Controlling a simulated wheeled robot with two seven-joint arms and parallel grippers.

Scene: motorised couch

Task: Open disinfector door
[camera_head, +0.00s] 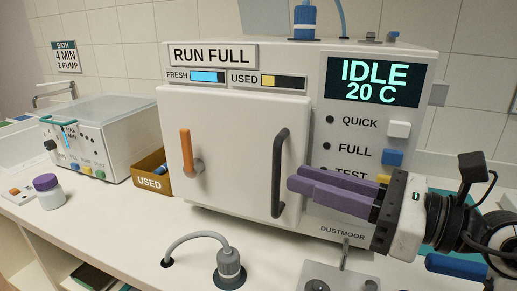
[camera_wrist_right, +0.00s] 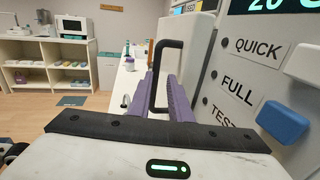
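The white disinfector (camera_head: 385,205) stands on the counter, its display reading IDLE 20 C. Its door (camera_head: 235,130) looks closed or nearly so. The door carries an orange lever (camera_head: 186,150), pointing up, at its left and a black vertical bar handle (camera_head: 279,172) at its right. My right gripper (camera_head: 292,178) has purple fingers, level with the handle's lower half and just right of it. In the right wrist view, the handle (camera_wrist_right: 155,75) shows between the two parted fingertips (camera_wrist_right: 160,80); I cannot tell whether they touch it. My left gripper is not in view.
QUICK, FULL and TEST buttons, such as the blue one (camera_head: 392,157), are close above my right gripper. A grey hose fitting (camera_head: 229,266) stands on the counter before the door.

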